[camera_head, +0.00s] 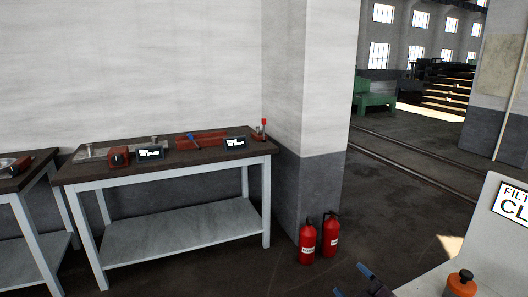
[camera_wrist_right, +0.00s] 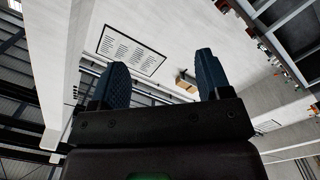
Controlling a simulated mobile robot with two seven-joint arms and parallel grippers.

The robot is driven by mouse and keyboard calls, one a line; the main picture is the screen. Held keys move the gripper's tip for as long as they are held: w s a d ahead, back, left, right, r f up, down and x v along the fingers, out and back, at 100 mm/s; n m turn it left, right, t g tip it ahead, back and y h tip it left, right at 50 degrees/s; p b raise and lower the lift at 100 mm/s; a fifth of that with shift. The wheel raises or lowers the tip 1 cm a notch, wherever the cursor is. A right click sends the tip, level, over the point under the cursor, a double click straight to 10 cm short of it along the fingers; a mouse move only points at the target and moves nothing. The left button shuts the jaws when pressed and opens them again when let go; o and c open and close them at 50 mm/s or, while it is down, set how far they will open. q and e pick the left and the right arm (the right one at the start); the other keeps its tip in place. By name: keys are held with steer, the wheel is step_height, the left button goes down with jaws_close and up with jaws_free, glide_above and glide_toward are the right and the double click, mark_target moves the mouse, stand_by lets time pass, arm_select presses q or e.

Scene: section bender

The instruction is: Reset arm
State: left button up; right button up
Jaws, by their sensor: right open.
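My right gripper (camera_head: 353,281) shows at the bottom edge of the head view, right of centre, with only its dark blue fingertips and a bit of its dark body in frame. In the right wrist view the gripper (camera_wrist_right: 164,78) has its two blue fingers wide apart, with nothing between them. It is open and empty. The wrist camera looks past the fingers at a pale wall and the roof structure, seen tilted. My left gripper is in neither view.
A workbench (camera_head: 190,229) with tools stands against the wall at left. Two red fire extinguishers (camera_head: 307,243) (camera_head: 330,235) stand by the pillar (camera_head: 318,190). A grey machine panel (camera_head: 495,235) with an orange knob (camera_head: 462,282) is at right. Open floor (camera_head: 400,200) lies between.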

steer(key=s+d+f+m+g+h, duration=0.3)
steer(key=s+f+m, duration=0.3)
steer(key=s+f, duration=0.4)
steer(key=s+d+f+m+g+h, duration=0.2)
steer(key=s+f, duration=0.7)
steer(key=s, duration=0.7)
steer(key=d+m+h, duration=0.1)
steer(key=d+m, duration=0.1)
steer(key=m, duration=0.1)
steer(key=shift+s+f+m+g, duration=0.35)
steer(key=shift+f+m+g, duration=0.05)
